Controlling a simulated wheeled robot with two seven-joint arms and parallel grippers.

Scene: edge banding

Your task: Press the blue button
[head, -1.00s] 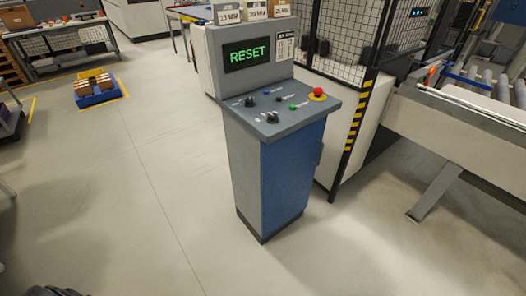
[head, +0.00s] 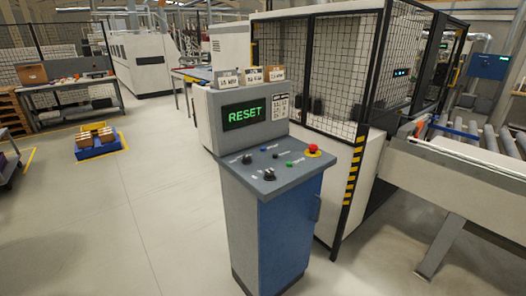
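A grey and blue control console (head: 270,195) stands in the middle of the head view. Its sloping top carries a small blue button (head: 264,148) near the back edge, close to the screen. A green button (head: 289,164), a red mushroom button on a yellow base (head: 313,149) and two black knobs (head: 269,174) are on the same panel. Neither of my grippers is in view, and nothing touches the console top.
A black mesh fence (head: 330,70) with a yellow-black striped post (head: 353,175) stands close behind and right of the console. A roller conveyor (head: 470,140) is at the right. A blue pallet with boxes (head: 98,150) sits at the left. The floor left of the console is clear.

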